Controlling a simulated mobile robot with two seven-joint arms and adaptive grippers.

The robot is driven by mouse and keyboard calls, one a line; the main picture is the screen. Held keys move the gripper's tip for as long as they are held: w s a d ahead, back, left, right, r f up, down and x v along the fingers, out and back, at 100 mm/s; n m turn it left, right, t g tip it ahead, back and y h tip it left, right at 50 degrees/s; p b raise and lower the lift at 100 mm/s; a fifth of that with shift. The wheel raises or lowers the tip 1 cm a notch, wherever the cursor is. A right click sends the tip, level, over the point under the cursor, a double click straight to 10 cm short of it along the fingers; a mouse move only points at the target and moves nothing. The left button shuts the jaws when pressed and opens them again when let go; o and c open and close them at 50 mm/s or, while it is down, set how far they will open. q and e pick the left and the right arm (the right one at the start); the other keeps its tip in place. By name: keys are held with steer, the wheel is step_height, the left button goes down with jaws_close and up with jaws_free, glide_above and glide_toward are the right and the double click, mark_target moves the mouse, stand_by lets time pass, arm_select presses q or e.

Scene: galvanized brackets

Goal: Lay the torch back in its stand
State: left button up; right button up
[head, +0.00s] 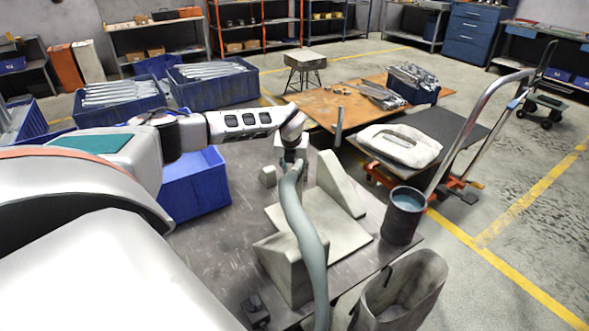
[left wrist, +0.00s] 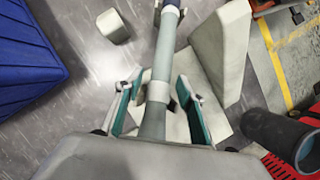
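The torch (left wrist: 161,60), a grey-green tube with a pale collar and a dark blue end, runs between my left gripper's teal pads (left wrist: 160,100) in the left wrist view. Gaps show on both sides of it, so the fingers look open around it. In the head view my left gripper (head: 292,158) points down over the table, and the thick hose (head: 305,235) hangs from there towards the front. The stand is a pale base plate (head: 325,222) with two wedge-shaped supports (head: 340,183), beside and below my gripper. Whether the torch touches the stand is hidden. My right gripper is not in view.
A blue bin (head: 195,188) stands left of the stand, and a small pale block (head: 268,175) lies behind it. A dark cylindrical pot (head: 402,217) stands at the right, with an open grey bin (head: 402,290) in front. Bare tabletop shows left of the stand.

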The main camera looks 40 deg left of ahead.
arm_select(q)
steer(key=v, duration=0.4)
steer(key=w+b+v, duration=0.1)
steer(key=v, duration=0.1)
steer(key=shift+s+d+r, duration=0.15)
steer(key=shift+s+r, duration=0.05)
steer(key=shift+r, duration=0.25)
steer(key=shift+s+d+r, duration=0.1)
steer(key=shift+s+r, duration=0.05)
steer(key=shift+r, duration=0.25)
